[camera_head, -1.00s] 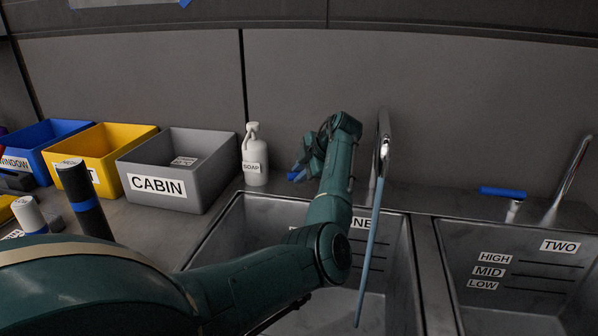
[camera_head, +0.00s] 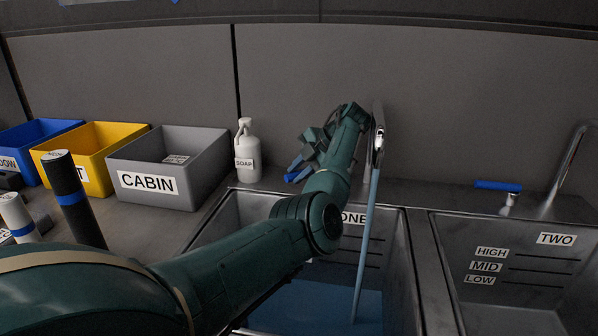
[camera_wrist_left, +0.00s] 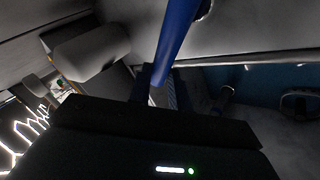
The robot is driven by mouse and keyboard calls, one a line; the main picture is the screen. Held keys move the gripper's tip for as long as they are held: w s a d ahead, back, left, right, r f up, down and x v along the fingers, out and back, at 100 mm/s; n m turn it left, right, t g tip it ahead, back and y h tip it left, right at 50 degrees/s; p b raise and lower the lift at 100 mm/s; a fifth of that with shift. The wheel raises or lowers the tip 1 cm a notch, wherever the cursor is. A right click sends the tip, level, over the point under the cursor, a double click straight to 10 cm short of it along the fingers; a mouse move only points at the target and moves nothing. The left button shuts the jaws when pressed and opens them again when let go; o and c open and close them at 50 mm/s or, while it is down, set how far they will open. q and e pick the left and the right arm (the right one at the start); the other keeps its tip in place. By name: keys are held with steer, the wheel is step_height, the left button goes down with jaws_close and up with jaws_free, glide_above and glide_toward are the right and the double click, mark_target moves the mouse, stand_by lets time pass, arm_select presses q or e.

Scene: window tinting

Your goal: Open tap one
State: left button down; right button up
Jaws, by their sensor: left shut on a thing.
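Tap one (camera_head: 379,140) stands behind the left sink, labelled ONE. A blue stream of water (camera_head: 366,230) runs from its spout into sink one (camera_head: 397,255), where blue water (camera_head: 320,305) covers the bottom. My left gripper (camera_head: 303,165) is at the back edge of sink one, left of the spout, shut on the blue tap handle (camera_head: 293,177). In the left wrist view the blue handle (camera_wrist_left: 177,38) runs down to my fingers (camera_wrist_left: 160,85). My forearm hides part of the sink and its label. My right gripper is not in view.
Sink two (camera_head: 535,275) is on the right, with its own tap (camera_head: 567,170) and blue handle (camera_head: 498,185); no water runs there. A soap bottle (camera_head: 248,155) and the grey CABIN bin (camera_head: 205,185) stand on the left. Yellow (camera_head: 120,160) and blue (camera_head: 25,150) bins are further left.

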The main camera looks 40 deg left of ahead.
arm_select(q)
steer(key=c, duration=1.3)
jaws_free()
step_height(320, 180, up, 10)
steer(key=shift+c, duration=0.5)
